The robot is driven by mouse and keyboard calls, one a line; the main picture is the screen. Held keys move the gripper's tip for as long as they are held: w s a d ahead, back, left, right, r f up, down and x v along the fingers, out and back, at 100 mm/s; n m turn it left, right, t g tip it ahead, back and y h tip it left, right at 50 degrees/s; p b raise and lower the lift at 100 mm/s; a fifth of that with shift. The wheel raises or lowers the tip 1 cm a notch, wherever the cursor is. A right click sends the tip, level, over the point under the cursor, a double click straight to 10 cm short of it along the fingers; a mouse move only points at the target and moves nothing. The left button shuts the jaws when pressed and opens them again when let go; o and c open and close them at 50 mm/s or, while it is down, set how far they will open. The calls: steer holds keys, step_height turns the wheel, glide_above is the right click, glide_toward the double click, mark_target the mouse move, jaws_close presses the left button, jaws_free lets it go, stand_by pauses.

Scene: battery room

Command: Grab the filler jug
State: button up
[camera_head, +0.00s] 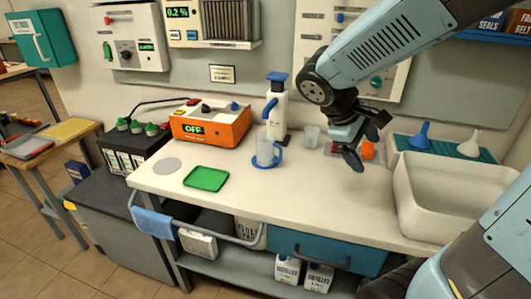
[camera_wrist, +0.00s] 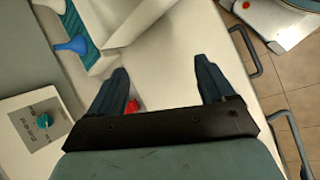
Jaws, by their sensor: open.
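A clear jug with a blue handle and blue base (camera_head: 265,152), which looks like the filler jug, stands upright on the white worktop (camera_head: 328,205) in the head view. A white bottle with a blue top (camera_head: 277,108) stands just behind it. My gripper (camera_head: 362,148) hangs over the worktop to the right of the jug, clearly apart from it. In the wrist view my gripper (camera_wrist: 162,70) has its two dark fingers spread wide with nothing between the tips. The jug is not in the wrist view.
A small clear beaker (camera_head: 311,136) stands between jug and gripper. An orange charger (camera_head: 209,124) and green tray (camera_head: 206,178) lie left of the jug. A white basin (camera_head: 440,208) and funnels, one blue (camera_head: 419,135), are at right. The worktop's front middle is clear.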

steer(key=w+a+f+n+t+h, duration=0.2)
steer(key=w+a+f+n+h, duration=0.15)
steer(key=w+n, duration=0.2)
steer(key=n+t+y, duration=0.2)
steer(key=n+t, duration=1.1)
steer(key=n, duration=0.3)
glide_toward(261, 152)
steer(key=shift+n+y, duration=0.25)
steer(key=shift+y, duration=0.1)
steer(key=x, duration=1.1)
steer(key=shift+w+d, duration=0.2)
steer(key=shift+d, duration=0.1)
steer(key=shift+c, duration=0.5)
steer(key=c, duration=0.9)
